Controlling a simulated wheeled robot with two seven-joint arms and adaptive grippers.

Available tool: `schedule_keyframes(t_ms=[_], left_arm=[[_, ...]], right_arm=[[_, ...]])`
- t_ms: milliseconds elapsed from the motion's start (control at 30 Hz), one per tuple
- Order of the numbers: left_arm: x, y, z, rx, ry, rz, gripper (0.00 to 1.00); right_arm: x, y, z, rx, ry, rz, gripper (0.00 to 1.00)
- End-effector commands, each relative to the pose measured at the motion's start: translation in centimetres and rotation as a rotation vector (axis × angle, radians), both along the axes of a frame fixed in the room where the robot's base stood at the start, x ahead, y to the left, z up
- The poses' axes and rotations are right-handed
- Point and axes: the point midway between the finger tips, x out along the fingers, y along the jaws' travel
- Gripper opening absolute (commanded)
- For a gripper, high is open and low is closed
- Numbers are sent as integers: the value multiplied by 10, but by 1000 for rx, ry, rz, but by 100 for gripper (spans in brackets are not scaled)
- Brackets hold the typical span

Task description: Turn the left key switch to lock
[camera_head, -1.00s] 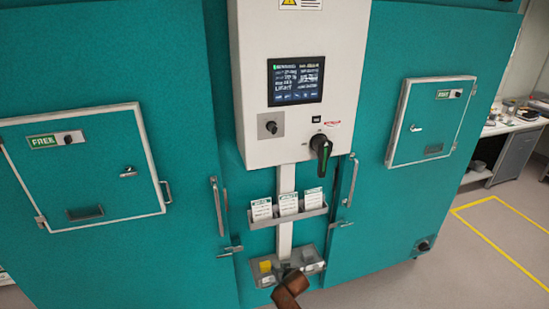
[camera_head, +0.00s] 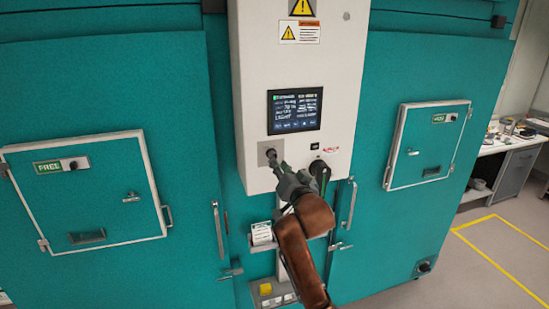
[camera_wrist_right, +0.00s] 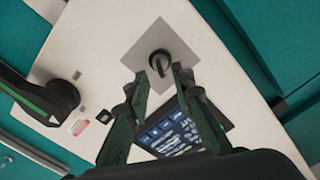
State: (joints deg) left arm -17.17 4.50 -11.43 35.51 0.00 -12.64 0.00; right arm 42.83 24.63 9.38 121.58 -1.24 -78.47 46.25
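A black key switch (camera_head: 270,154) on a grey square plate sits at the lower left of the white control panel (camera_head: 255,100). It also shows in the right wrist view (camera_wrist_right: 160,61), on its plate. My right gripper (camera_head: 278,166) is raised just below and in front of this switch. In the right wrist view my right gripper (camera_wrist_right: 160,75) is open, with its fingertips on either side of the switch; I cannot tell whether they touch it. Another small black knob (camera_head: 73,165) sits beside a green FREE label (camera_head: 48,167) on the left hatch. My left gripper is out of view.
A large black-and-green handle (camera_head: 320,172) is close to the right of my gripper. A screen (camera_head: 295,109) is above the switch. A card holder (camera_head: 262,232) and lower tray (camera_head: 265,290) are partly hidden by my right arm.

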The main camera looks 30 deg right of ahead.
Motion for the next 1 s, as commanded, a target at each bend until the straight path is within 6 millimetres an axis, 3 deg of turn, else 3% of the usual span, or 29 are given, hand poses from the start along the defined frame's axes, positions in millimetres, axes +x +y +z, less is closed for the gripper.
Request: schedule_keyframes(t_ms=[200, 400, 700, 1000], left_arm=[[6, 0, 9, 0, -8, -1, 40], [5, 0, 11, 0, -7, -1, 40], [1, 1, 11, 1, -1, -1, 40], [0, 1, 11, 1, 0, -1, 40]], right_arm=[[34, -9, 1, 0, 0, -1, 22], [50, -12, 0, -1, 2, 0, 22], [53, -13, 0, -1, 0, 0, 22], [52, -13, 0, -1, 0, 0, 2]])
